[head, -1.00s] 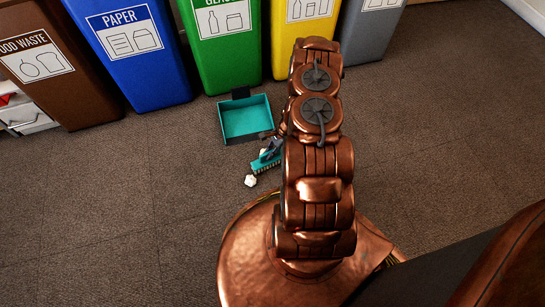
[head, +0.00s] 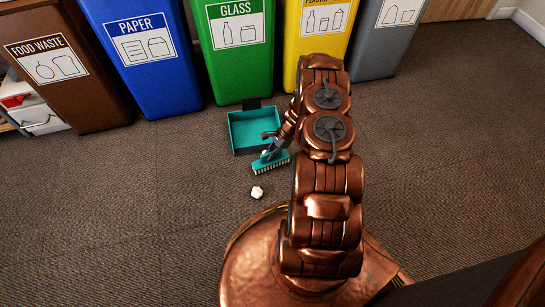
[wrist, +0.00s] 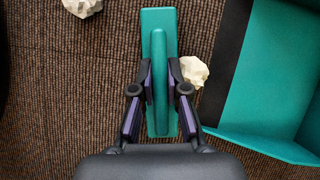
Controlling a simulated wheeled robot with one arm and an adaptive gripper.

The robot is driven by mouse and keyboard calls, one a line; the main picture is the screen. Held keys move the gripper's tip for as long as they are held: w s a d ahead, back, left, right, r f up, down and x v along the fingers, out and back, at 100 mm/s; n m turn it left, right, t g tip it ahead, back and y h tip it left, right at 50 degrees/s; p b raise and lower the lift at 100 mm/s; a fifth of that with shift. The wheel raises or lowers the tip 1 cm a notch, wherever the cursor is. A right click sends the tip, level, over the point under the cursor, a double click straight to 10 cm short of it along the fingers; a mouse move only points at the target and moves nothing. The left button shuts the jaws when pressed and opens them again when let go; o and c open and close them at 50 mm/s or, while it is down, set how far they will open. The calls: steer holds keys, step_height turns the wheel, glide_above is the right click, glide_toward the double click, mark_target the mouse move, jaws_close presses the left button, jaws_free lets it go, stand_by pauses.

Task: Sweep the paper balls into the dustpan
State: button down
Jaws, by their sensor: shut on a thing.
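My gripper (wrist: 160,80) is shut on the handle of a teal brush (wrist: 158,20). In the head view the brush (head: 271,165) has its pale bristles on the floor, just in front of the teal dustpan (head: 238,138). The dustpan's dark front lip (wrist: 222,75) faces the brush in the wrist view. One crumpled white paper ball (wrist: 194,72) lies between brush and lip, partly hidden by a finger. Another paper ball (head: 257,192) lies on the carpet on the brush's other side, away from the dustpan; the wrist view shows it too (wrist: 82,6).
Behind the dustpan stand a brown food-waste bin (head: 70,85), a blue paper bin (head: 155,80), a green glass bin (head: 238,70), a yellow bin (head: 318,25) and a grey bin (head: 385,45). The carpet at left and right is clear.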

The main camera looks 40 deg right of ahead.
steer(key=shift+a+m, duration=0.15)
steer(key=shift+m, duration=0.25)
steer(key=shift+w+a+m+t+b, duration=0.15)
steer(key=shift+a+m+t+b, duration=0.1)
steer(key=shift+m+t+b, duration=0.45)
steer(key=shift+a+m+b, duration=0.15)
steer(key=shift+m+b, duration=0.15)
steer(key=shift+b, duration=0.25)
